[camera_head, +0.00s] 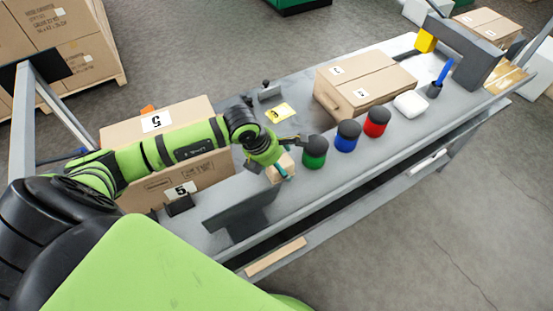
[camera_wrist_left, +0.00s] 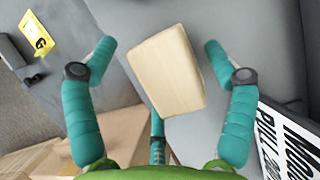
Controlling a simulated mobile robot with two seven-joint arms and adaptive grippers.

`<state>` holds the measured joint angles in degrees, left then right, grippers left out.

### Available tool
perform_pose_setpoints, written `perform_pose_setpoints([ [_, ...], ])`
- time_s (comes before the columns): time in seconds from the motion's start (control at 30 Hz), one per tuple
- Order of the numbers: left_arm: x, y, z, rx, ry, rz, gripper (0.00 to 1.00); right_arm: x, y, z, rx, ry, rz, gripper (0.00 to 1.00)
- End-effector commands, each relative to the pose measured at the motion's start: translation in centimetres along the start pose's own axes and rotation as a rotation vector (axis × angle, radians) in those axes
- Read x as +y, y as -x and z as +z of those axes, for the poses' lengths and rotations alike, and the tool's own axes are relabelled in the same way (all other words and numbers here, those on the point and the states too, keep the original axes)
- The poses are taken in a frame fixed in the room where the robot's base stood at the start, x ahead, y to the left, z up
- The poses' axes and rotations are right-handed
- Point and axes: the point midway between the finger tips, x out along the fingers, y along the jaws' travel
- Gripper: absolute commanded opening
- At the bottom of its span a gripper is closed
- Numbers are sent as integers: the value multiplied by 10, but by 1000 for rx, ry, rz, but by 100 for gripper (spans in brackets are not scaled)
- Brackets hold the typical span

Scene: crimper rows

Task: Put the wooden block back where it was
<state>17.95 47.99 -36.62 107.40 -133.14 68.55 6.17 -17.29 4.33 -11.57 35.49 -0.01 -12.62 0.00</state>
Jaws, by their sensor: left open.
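The wooden block (camera_head: 286,163) is pale and sits on the grey bench, left of the green-and-black jar. My left gripper (camera_head: 284,169) is right at it and partly covers it. In the left wrist view the block (camera_wrist_left: 167,70) lies between the spread teal fingers of my left gripper (camera_wrist_left: 160,52). Gaps show between the block and the two side fingers. The third finger is below the block, and I cannot tell whether it touches. My right gripper is not in view.
Green (camera_head: 314,152), blue (camera_head: 348,136) and red (camera_head: 377,122) jars with black lids stand in a row right of the block. A large carton (camera_head: 365,82) is behind them. A yellow card (camera_head: 279,113) lies behind the block. A carton (camera_head: 150,187) stands left, beneath my arm.

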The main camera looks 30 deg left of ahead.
Motion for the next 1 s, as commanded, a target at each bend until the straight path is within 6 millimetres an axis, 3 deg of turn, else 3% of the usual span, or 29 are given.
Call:
perform_pose_setpoints([
  [0.17,2,13,1,-1,-2,3,84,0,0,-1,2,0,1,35],
  [0.63,1,106,1,-1,-2,4,84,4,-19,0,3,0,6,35],
  [0.8,0,120,1,0,-1,1,84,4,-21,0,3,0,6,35],
  [1.0,0,123,1,1,1,0,84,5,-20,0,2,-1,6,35],
])
